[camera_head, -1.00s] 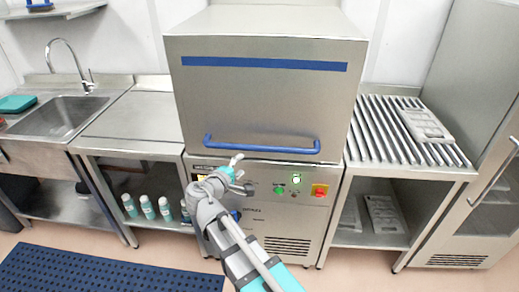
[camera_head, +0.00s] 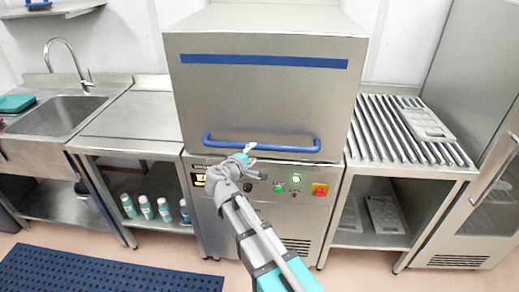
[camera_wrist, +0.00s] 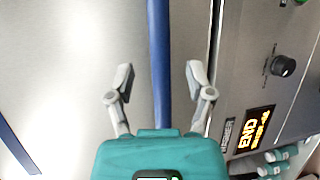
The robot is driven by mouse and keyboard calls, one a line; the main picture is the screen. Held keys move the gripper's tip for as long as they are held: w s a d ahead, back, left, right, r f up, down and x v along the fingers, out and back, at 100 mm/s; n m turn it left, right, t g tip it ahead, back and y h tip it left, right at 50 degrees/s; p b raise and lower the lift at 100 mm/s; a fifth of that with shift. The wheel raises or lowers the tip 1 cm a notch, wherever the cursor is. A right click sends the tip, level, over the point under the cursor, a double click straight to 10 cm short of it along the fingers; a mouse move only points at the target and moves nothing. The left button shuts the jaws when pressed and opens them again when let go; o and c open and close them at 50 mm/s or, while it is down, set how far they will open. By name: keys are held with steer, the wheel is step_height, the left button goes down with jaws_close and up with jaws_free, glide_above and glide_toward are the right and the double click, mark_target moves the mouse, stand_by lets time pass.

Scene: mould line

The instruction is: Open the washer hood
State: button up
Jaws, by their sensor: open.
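The washer hood (camera_head: 265,100) is a large steel box, down on the washer's front panel. A blue bar handle (camera_head: 290,149) runs along its lower front edge. My gripper (camera_head: 249,149) is at the handle, left of its middle. In the wrist view the handle (camera_wrist: 158,50) lies between the two spread fingers of my gripper (camera_wrist: 158,76), with a gap on each side. The fingers are open and hold nothing. I cannot tell how deep the bar sits between them.
The front panel has a red and yellow switch (camera_head: 320,189), and its display (camera_wrist: 256,128) reads END. A sink (camera_head: 55,115) and bench stand at left. A roller table (camera_head: 375,135) with a grey tray (camera_head: 425,124) stands at right. Several bottles (camera_head: 146,207) stand under the bench.

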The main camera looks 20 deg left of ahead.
mark_target(259, 148)
steer(key=shift+b+x, duration=0.4)
steer(key=shift+x, duration=2.5)
